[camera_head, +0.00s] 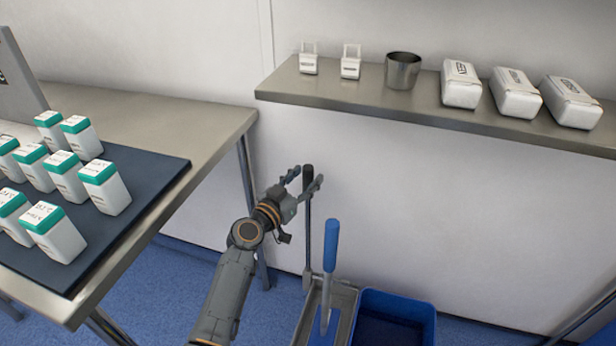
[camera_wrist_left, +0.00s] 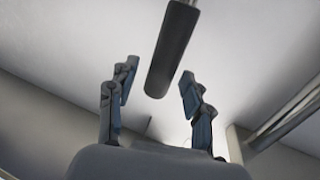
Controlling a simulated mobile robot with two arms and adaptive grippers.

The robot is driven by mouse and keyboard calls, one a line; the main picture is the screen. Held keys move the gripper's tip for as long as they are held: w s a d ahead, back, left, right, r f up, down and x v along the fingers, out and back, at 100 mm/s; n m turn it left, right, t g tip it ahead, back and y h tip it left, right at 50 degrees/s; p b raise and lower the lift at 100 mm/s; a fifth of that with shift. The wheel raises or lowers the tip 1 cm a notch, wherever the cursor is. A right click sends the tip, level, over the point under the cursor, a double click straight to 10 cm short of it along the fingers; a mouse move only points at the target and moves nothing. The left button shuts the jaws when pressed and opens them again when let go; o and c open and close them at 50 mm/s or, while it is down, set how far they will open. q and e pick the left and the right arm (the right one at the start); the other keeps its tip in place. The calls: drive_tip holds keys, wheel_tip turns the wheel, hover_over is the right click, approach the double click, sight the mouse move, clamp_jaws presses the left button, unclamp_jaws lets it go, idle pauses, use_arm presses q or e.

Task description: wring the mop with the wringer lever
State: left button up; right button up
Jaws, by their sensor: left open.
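The wringer lever (camera_head: 308,232) is a thin grey upright bar with a dark grip on top, standing at the wringer (camera_head: 345,296). The mop (camera_head: 331,246) shows its blue handle, upright beside the lever; its head is hidden. My left gripper (camera_head: 304,183) is open at the height of the lever's dark grip, with a finger to each side of it in the head view. In the left wrist view the dark grip (camera_wrist_left: 172,50) reaches down between the open fingertips (camera_wrist_left: 156,86), with gaps showing on both sides. My right gripper is not in view.
A blue bucket (camera_head: 394,318) stands right of the wringer. A steel table (camera_head: 170,118) with a dark mat (camera_head: 150,178) and several white, green-capped containers (camera_head: 66,178) is at left. A wall shelf (camera_head: 420,105) holds a steel cup (camera_head: 402,72) and several white packs (camera_head: 515,94).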

use_arm(q)
drive_tip(key=shift+x, duration=0.8)
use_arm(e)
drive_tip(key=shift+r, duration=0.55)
use_arm(q)
clamp_jaws()
